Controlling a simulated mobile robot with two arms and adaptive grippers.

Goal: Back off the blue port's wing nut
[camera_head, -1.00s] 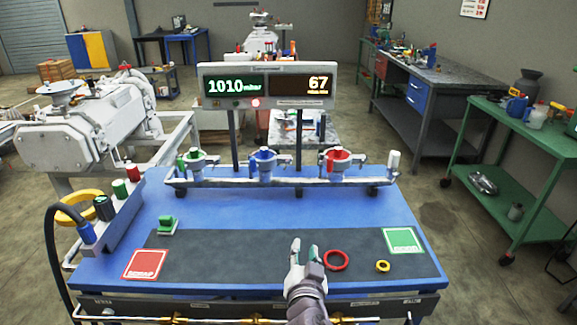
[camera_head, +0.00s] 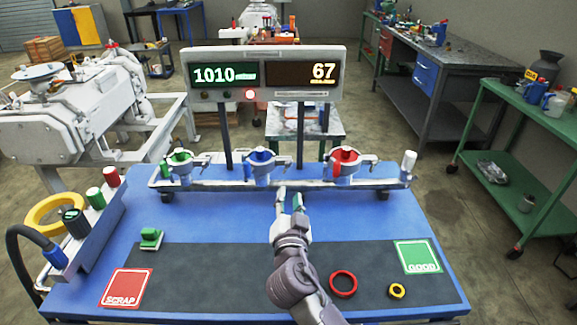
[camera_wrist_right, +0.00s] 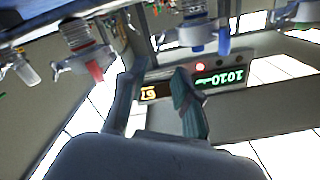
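The blue port (camera_head: 260,165) is the middle one of three on the pale rail, with a blue cap inside a metal clamp. A small metal fastening juts from the clamp's right side; its wing nut is too small to make out. In the right wrist view the blue port (camera_wrist_right: 203,33) shows tilted at the top. My right gripper (camera_head: 290,201) is open and empty, just in front of and below the rail, slightly right of the blue port and apart from it. Its spread fingers also show in the right wrist view (camera_wrist_right: 158,98). My left gripper is out of view.
A green port (camera_head: 180,167) and a red port (camera_head: 344,165) flank the blue one. The display (camera_head: 263,75) stands behind, reading 1010 and 67. A red ring (camera_head: 343,272), yellow ring (camera_head: 397,291) and green block (camera_head: 151,238) lie in front. The dark mat (camera_head: 215,270) has free room.

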